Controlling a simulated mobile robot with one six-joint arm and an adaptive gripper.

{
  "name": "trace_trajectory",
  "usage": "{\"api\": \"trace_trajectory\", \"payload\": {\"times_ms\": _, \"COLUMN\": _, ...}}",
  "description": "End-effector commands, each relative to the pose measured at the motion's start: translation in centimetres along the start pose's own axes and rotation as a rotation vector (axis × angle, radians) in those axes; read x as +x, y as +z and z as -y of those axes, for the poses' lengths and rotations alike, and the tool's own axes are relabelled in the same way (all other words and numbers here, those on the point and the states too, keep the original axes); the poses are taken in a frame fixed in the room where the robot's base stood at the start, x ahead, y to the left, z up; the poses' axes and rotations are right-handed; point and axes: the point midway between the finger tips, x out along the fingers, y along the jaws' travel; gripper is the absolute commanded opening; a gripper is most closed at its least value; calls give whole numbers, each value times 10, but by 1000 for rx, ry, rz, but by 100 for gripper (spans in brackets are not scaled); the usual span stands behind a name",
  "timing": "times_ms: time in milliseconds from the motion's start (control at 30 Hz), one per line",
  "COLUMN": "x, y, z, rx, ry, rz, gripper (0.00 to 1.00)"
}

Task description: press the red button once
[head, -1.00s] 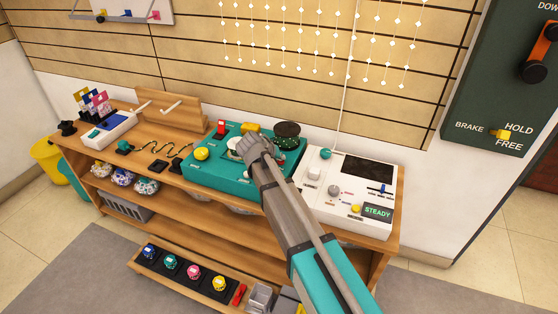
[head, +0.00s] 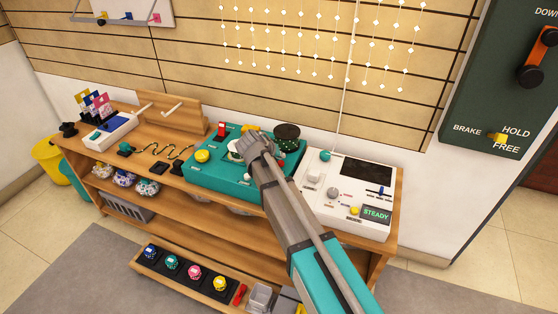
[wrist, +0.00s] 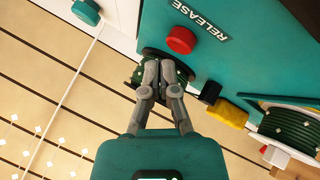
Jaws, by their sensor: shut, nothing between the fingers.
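The red button (wrist: 181,40) is a round cap on the teal console (wrist: 225,75), beside the label RELEASE in the wrist view. My gripper (wrist: 160,65) is shut and empty. In that view its fingertips lie just beside the button, over a dark green round part, and look apart from the button. Their height above the console is unclear. In the head view my gripper (head: 256,146) is over the teal console (head: 215,178). A small patch of red shows just right of it, partly hidden by my arm.
A dark round drum (head: 287,131) stands at the console's back right. A yellow knob (head: 202,155) and a red switch (head: 221,129) are on its left part. A white panel (head: 345,215) reading STEADY stands close on the right. A wire track (head: 168,151) lies to the left.

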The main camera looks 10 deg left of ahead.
Motion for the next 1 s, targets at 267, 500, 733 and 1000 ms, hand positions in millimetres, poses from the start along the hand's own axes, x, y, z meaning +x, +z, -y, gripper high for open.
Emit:
{"api": "trace_trajectory", "payload": {"times_ms": 267, "x": 0, "y": 0, "z": 0, "rx": 0, "ry": 0, "rz": 0, "gripper": 0}}
{"api": "trace_trajectory", "payload": {"times_ms": 500, "x": -6, "y": -4, "z": -4, "rx": 0, "ry": 0, "rz": 0, "gripper": 0}}
{"api": "trace_trajectory", "payload": {"times_ms": 733, "x": -18, "y": -13, "z": -13, "rx": 0, "ry": 0, "rz": 0, "gripper": 0}}
{"api": "trace_trajectory", "payload": {"times_ms": 1000, "x": -31, "y": -22, "z": -22, "rx": 0, "ry": 0, "rz": 0, "gripper": 0}}
